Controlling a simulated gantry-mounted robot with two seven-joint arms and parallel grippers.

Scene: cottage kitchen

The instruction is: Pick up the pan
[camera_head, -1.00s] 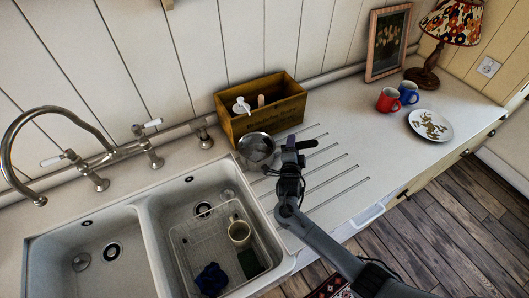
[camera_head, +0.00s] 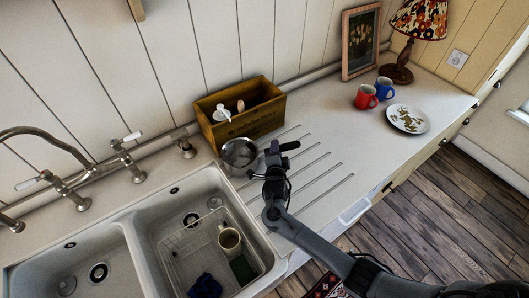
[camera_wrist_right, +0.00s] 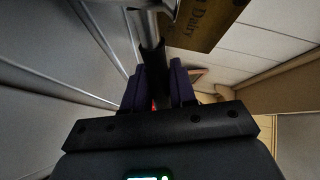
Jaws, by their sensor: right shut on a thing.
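The pan (camera_head: 238,160) is a small round metal one on the ribbed draining board, beside the front of the wooden box. Its dark handle (camera_head: 290,146) points right. My right gripper (camera_head: 274,152) is at the handle, to the right of the pan's bowl. In the right wrist view its two purple fingers (camera_wrist_right: 158,88) are shut around the handle (camera_wrist_right: 152,62), one on each side. I cannot tell whether the pan is clear of the board. My left gripper is not in view.
The wooden box (camera_head: 250,128) holds a white brush and stands behind the pan. The double sink (camera_head: 135,262) with a wire rack (camera_head: 180,245) and a mug (camera_head: 229,240) is on the left. Red (camera_head: 366,98) and blue (camera_head: 385,90) mugs and a plate (camera_head: 408,119) stand at right.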

